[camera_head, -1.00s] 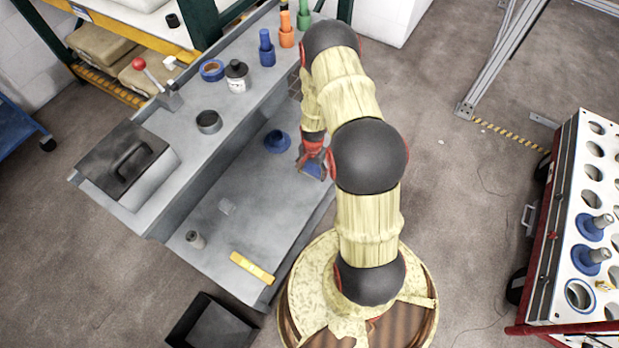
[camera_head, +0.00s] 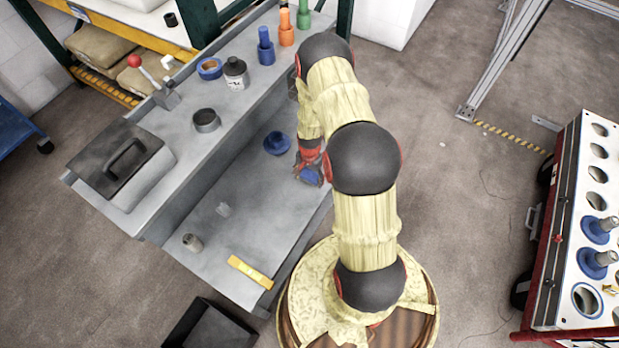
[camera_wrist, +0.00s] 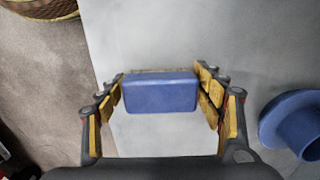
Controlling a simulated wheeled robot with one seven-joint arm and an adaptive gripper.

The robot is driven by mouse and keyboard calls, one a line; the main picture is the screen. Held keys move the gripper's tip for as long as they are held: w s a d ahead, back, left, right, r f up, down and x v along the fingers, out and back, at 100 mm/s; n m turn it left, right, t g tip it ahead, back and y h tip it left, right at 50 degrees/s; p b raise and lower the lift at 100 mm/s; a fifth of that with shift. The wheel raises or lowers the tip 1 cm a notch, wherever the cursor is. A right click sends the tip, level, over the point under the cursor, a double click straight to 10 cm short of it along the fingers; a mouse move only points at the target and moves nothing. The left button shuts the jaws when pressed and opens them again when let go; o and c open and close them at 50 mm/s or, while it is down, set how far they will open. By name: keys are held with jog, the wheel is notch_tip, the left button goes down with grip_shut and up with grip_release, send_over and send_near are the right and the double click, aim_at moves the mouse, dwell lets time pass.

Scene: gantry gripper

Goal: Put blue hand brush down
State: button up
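The blue hand brush (camera_wrist: 161,93) sits between the two fingers of my gripper (camera_wrist: 160,90) in the wrist view. Both fingers appear to press on its ends, so the gripper looks shut on it. In the head view my gripper (camera_head: 309,167) is over the right part of the grey lower tabletop (camera_head: 235,225), near its edge. There only a bit of blue shows, and the arm partly hides the brush. I cannot tell whether the brush touches the surface.
A blue flanged part (camera_head: 277,143) stands left of the gripper, and shows at right in the wrist view (camera_wrist: 298,122). A yellow bar (camera_head: 250,271), a small grey cylinder (camera_head: 193,243) and a small clear piece (camera_head: 223,209) lie farther front. The surface between is clear.

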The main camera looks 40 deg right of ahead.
aim_at(310, 176)
jog(key=shift+o, duration=1.3)
notch_tip(310, 176, up, 12)
jog(key=p, duration=0.5)
jog(key=shift+r, duration=0.2)
